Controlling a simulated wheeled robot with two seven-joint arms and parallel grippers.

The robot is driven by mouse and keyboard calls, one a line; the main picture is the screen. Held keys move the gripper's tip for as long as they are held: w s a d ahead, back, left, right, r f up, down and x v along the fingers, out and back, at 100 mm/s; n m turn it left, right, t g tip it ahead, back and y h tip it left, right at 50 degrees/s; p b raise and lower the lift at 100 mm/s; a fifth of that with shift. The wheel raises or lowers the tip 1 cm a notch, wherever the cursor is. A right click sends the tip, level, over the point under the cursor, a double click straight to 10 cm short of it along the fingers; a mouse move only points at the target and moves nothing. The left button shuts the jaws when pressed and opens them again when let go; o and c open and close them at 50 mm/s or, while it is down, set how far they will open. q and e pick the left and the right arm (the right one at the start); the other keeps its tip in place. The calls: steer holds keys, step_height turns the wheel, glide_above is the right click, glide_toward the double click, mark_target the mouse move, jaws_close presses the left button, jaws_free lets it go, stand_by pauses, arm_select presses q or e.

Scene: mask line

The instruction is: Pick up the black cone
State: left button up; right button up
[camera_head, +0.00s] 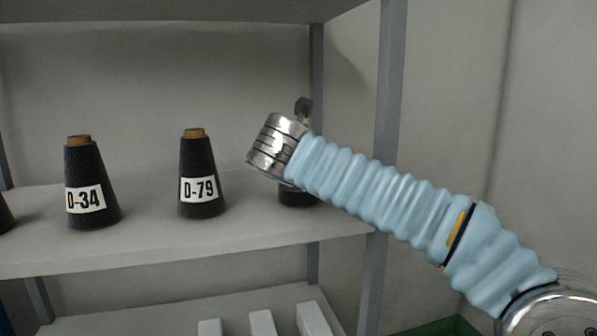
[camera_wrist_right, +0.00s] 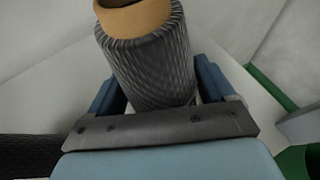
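A black cone with a tan top (camera_wrist_right: 140,15) stands between the two blue fingers of my right gripper (camera_wrist_right: 160,90) in the right wrist view. A narrow pale gap shows between the cone and the right-hand finger, so the gripper looks open around it. In the head view my right wrist hides most of this cone; its dark base (camera_head: 297,197) shows on the shelf below the wrist. Two more black cones stand upright to the left, labelled D-79 (camera_head: 202,160) and D-34 (camera_head: 88,165). My left gripper is not in view.
The cones stand on a grey shelf (camera_head: 150,235) with a metal post (camera_head: 385,120) at its right end. Another shelf is above. White blocks (camera_head: 262,322) stand on a lower shelf. Part of another dark cone shows at the far left edge.

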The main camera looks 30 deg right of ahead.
steer(key=c, duration=0.8)
